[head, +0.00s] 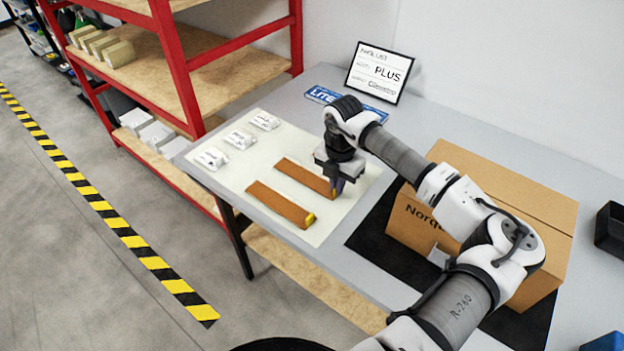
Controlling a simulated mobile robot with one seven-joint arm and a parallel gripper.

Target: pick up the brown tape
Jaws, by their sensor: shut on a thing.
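Two long brown tape strips lie side by side on a pale mat (333,227) on the grey table. The near brown tape (277,203) lies flat and has a yellow tip at its right end. The far brown tape (302,175) runs parallel to it, and its right end is under my gripper (337,188). The fingers partly hide this end. I cannot tell whether the far tape is lifted at all.
Several small white packets (240,139) sit along the mat's left side. A cardboard box (513,193) on a black mat (377,236) stands at right, behind my arm. A sign (380,72) and a blue LITE label (322,95) are at the back. A red-framed shelf (178,80) adjoins the table's left.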

